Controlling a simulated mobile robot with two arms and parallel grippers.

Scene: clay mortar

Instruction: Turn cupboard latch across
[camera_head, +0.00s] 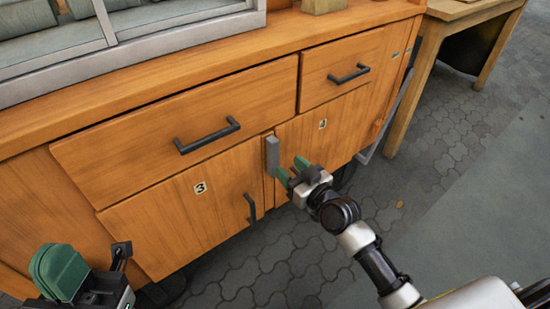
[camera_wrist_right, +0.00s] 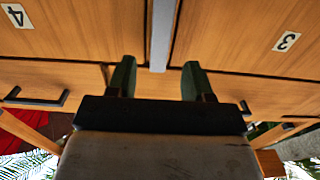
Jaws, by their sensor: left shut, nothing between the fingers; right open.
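The cupboard latch (camera_head: 272,156) is a grey upright bar at the seam between the two cupboard doors, just under the drawers. In the right wrist view the latch (camera_wrist_right: 161,38) runs up and down the picture, lined up with the gap between my fingers. My right gripper (camera_head: 291,169) is open, its green fingers just right of the latch in the head view. In the wrist view the right gripper (camera_wrist_right: 157,76) has a finger on each side of the latch's line; I cannot tell if either touches it. My left gripper (camera_head: 60,270) is shut and empty at the lower left.
The left door (camera_head: 170,215) is labelled 3 and the right door (camera_head: 330,130) is labelled 4. Dark handles (camera_head: 207,136) stick out from the drawers, and another handle (camera_head: 250,208) from the left door. A wooden table (camera_head: 432,50) stands at the right. Paved floor (camera_head: 440,150) is clear at the right.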

